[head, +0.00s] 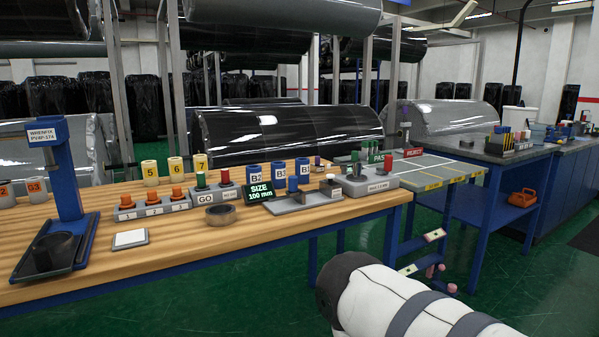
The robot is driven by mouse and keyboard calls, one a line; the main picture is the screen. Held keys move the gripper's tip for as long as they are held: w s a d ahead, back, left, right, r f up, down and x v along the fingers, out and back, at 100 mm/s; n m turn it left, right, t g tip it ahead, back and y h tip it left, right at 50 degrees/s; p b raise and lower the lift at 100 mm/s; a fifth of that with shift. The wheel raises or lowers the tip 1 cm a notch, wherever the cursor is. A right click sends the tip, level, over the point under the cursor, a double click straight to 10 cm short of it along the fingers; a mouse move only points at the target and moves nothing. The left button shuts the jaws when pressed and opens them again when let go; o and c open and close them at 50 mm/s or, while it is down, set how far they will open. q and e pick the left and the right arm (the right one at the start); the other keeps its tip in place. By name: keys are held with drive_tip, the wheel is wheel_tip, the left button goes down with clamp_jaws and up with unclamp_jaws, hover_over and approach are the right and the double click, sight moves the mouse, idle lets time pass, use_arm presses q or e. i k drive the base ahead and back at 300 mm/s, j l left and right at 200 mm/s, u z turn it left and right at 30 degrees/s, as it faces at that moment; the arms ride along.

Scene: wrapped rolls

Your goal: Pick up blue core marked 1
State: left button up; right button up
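The blue core that appears to be marked B1 (304,172) stands upright on the wooden table, at the right end of a row of blue cores. Its mark is small. Two more blue cores, marked B2 (254,175) and what looks like B3 (279,174), stand to its left. A white arm section of mine with grey bands and a dark end (400,298) shows at the lower right, in front of the table and away from the cores. Neither gripper is in view.
A green SIZE display (260,193) and a grey fixture (303,200) sit in front of the cores. A grey box (370,185) stands to their right. The front middle of the table (200,247) is clear.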

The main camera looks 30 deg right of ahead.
sight(302, 163)
drive_tip(key=i+l, duration=0.1)
drive_tip(key=l, duration=0.75)
drive_tip(key=i+l, duration=0.1)
drive_tip(key=l, duration=1.6)
drive_tip(key=i, duration=0.05)
